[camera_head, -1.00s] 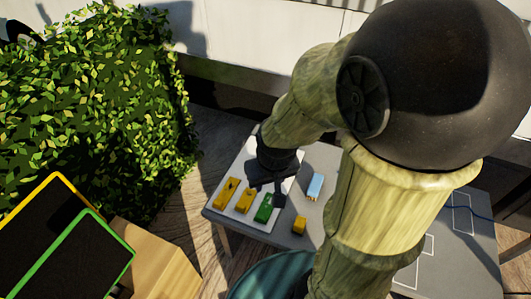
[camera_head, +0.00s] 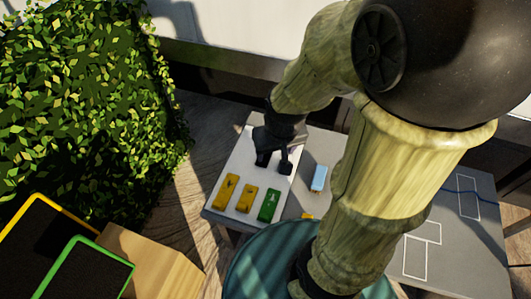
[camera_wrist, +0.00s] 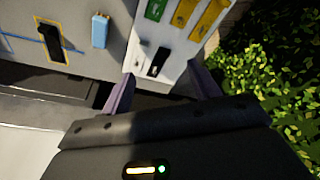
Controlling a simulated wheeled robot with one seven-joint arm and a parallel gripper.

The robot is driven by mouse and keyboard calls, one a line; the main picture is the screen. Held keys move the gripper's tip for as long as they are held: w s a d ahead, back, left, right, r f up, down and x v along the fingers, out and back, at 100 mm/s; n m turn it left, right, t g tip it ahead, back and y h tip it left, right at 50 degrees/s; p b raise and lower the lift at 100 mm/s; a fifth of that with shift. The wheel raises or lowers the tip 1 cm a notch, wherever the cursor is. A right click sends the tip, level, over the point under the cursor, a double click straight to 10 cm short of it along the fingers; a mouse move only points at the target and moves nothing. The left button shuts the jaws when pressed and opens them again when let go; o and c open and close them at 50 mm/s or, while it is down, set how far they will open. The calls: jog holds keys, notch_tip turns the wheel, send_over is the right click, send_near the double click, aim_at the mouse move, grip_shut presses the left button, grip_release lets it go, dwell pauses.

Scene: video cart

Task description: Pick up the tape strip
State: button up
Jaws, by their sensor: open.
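My gripper (camera_head: 273,161) hangs over the far part of a white panel on the grey table. In the wrist view my gripper (camera_wrist: 163,88) is open and empty, its two purple-grey fingers apart. A small black strip (camera_wrist: 158,62) lies on the white panel (camera_wrist: 147,47), just beyond the fingertips and between them in the picture. It may be the tape strip; no label can be read. In the head view that spot is hidden by my gripper. I cannot tell how high the fingers are above the panel.
On the panel lie a green block (camera_head: 269,205) and two yellow blocks (camera_head: 227,190) (camera_head: 246,199). A light blue block (camera_head: 319,178) stands right of the panel. Another dark piece (camera_wrist: 50,42) lies in a yellow outline. A leafy hedge (camera_head: 85,110) is left.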

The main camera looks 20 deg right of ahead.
jog(key=w+m+p, duration=0.1)
jog(key=w, duration=0.1)
jog(key=w+f+m+g+p, duration=0.1)
jog(key=w, duration=0.2)
jog(key=w+f+m+p, duration=0.1)
jog(key=w, duration=0.2)
jog(key=shift+w+d+f, duration=0.1)
jog(key=shift+w+f, duration=0.05)
jog(key=shift+w, duration=0.05)
jog(key=m+g+p, duration=0.2)
jog(key=m, duration=0.2)
send_over(267, 157)
jog(key=s+a, duration=0.2)
jog(key=a, duration=0.1)
notch_tip(267, 157, down, 6)
jog(key=shift+w+r, duration=0.15)
jog(key=shift+r, duration=0.05)
notch_tip(267, 157, down, 12)
jog(key=b, duration=0.2)
jog(key=shift+f+b, duration=0.15)
jog(key=shift+b, duration=0.2)
jog(key=f, duration=0.2)
jog(key=f+b, duration=0.1)
jog(key=f, duration=0.2)
jog(key=shift+s+d+f, duration=0.1)
jog(key=shift+s, duration=0.1)
